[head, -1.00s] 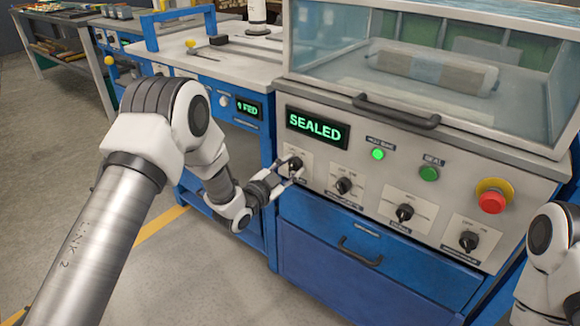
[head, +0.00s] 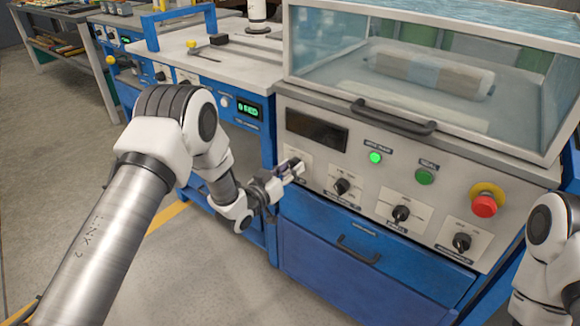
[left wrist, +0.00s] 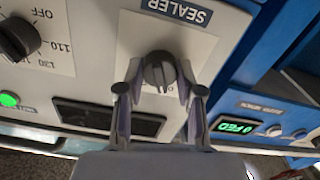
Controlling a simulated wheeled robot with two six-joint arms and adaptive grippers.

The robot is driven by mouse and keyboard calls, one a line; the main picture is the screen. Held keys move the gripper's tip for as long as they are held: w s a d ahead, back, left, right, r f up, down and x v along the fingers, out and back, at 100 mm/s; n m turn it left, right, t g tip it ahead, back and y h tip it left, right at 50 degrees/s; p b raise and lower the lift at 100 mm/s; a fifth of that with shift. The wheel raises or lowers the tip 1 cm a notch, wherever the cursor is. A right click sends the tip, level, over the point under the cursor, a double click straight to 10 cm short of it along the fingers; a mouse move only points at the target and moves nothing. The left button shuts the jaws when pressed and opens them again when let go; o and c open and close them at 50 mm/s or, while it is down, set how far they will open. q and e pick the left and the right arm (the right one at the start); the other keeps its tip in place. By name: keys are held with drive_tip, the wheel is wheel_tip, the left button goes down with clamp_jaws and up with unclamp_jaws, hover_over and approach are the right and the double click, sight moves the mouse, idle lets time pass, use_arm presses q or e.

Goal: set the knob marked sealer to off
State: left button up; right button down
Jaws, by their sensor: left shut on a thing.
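The knob marked sealer (left wrist: 159,70) is a dark round knob on a white plate, seen upside down in the left wrist view under its blue SEALER label (left wrist: 177,11). My left gripper (left wrist: 160,88) is shut on it, one finger at each side. In the head view the left gripper (head: 291,171) reaches the leftmost knob on the machine's front panel (head: 330,163), and its fingers mostly hide that knob. The display (head: 317,131) above it is dark. My right arm shows at the right edge, but its gripper is out of view.
Three more black knobs, including one (head: 342,186) beside the gripper, run rightward along the panel. A lit green lamp (head: 375,157), a green button (head: 424,176) and a red emergency button (head: 485,204) sit above. A blue drawer (head: 360,248) is below.

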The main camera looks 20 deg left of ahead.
use_arm(q)
drive_tip(key=shift+n, duration=0.5)
drive_tip(key=o, duration=1.1)
drive_tip(key=shift+o, duration=0.2)
drive_tip(key=v, duration=1.2)
